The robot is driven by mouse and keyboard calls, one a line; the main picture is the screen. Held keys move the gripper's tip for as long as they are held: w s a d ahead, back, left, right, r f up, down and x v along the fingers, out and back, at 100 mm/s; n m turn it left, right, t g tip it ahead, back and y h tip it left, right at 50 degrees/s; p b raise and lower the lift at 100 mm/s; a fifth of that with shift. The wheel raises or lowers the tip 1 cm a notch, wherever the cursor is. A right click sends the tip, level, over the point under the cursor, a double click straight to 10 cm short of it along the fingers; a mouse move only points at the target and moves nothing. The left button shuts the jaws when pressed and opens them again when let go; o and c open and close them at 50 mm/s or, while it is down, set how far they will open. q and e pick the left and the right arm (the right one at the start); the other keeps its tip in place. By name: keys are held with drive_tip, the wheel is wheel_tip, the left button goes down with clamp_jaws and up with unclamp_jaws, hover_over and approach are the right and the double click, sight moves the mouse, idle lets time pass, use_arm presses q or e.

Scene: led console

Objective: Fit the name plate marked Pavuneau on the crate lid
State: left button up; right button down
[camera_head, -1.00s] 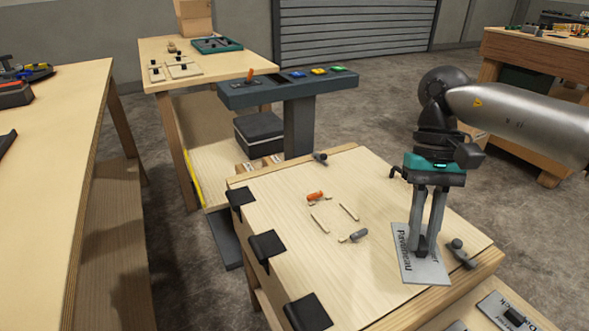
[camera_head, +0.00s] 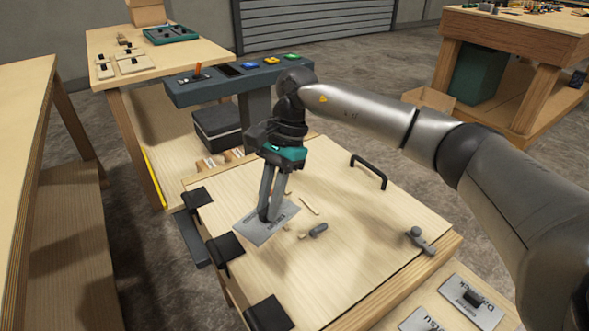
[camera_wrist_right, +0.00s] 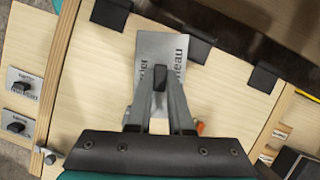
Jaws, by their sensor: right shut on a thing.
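My right gripper (camera_head: 268,214) is shut on the dark knob of a grey name plate (camera_head: 251,234). In the right wrist view the gripper (camera_wrist_right: 160,82) covers part of the plate (camera_wrist_right: 150,48); the lettering ending in "neau" shows. The plate is over the pale wooden crate lid (camera_head: 345,235), towards its hinge side; I cannot tell whether it touches the lid. Thin pale strips (camera_head: 310,205) lie on the lid just right of the plate, and others are partly hidden by the gripper. My left gripper is out of view.
Black hinges (camera_head: 225,248) line the lid's left edge. A grey clamp-like piece (camera_head: 318,230) lies near the strips, a grey latch (camera_head: 420,240) and a black handle (camera_head: 370,172) are farther right. Other knobbed plates (camera_head: 473,315) lie at lower right. A button console (camera_head: 200,90) stands behind.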

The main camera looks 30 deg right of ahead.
drive_tip(key=m, duration=0.1)
drive_tip(key=m+t, duration=0.1)
drive_tip(key=w+d+m, duration=0.1)
drive_tip(key=m, duration=0.1)
drive_tip(key=shift+f, duration=0.25)
drive_tip(key=m+t, duration=0.1)
drive_tip(key=m, duration=0.1)
drive_tip(key=w+d+m+t, duration=0.1)
drive_tip(key=m, duration=0.2)
drive_tip(key=shift+w+d+f+t+p, duration=0.2)
drive_tip(key=shift+t+p, duration=0.1)
drive_tip(key=shift+p, duration=0.1)
drive_tip(key=shift+w+d+m+t+h, duration=1.65)
drive_tip(key=shift+d+m, duration=1.35)
drive_tip(key=shift+m, duration=3.1)
drive_tip(key=shift+g, duration=0.25)
wheel_tip(320, 180, down, 5)
drive_tip(key=b, duration=0.3)
drive_tip(key=shift+s+b, duration=0.15)
drive_tip(key=shift+b, duration=0.25)
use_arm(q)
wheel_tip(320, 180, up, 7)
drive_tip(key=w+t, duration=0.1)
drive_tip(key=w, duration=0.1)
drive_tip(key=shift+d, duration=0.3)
use_arm(e)
drive_tip(key=shift+f, duration=0.25)
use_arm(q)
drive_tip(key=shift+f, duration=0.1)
